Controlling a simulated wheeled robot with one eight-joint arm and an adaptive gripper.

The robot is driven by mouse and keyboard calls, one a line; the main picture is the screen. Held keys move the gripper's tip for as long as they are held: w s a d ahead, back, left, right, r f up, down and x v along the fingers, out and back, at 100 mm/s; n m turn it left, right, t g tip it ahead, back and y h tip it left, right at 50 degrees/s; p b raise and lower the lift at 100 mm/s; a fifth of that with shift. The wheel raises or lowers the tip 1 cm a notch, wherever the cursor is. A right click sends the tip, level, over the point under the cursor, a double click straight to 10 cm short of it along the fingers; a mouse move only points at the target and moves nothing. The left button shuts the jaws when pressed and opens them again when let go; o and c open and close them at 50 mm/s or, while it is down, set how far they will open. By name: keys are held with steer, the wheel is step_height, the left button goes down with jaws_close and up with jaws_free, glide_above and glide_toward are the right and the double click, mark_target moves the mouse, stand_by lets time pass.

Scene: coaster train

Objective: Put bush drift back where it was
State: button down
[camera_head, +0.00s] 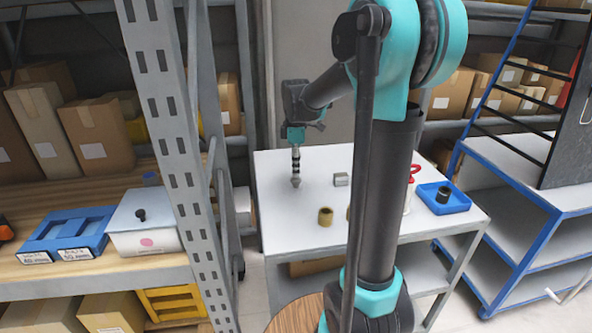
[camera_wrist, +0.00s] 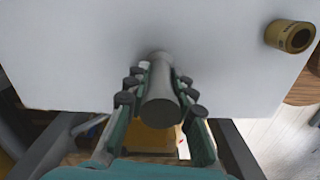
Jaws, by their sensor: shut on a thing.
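My gripper (camera_head: 296,152) reaches down over the left part of the white table (camera_head: 283,234). It is shut on a grey stepped cylinder, which I take to be the bush drift (camera_head: 296,181). In the wrist view the drift (camera_wrist: 161,106) lies between the fingers of my gripper (camera_wrist: 158,88), its thick end towards the camera and its far end over the white surface. In the head view it hangs about upright, with its lower end at or just above the table top; I cannot tell if it touches.
A brass-coloured ring (camera_head: 325,216) and a small grey block (camera_head: 341,179) stand right of my gripper. A blue tray (camera_head: 459,207) with a dark cylinder (camera_head: 444,194) is at the table's right. A metal rack post (camera_head: 172,120) rises left, beside shelves with blue bins (camera_head: 68,232) and a white box (camera_head: 145,222).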

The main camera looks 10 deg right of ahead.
steer(key=shift+f, duration=0.45)
steer(key=c, duration=1.3)
jaws_free()
steer(key=shift+f, duration=0.15)
step_height(320, 180, up, 12)
steer(key=shift+r, duration=0.2)
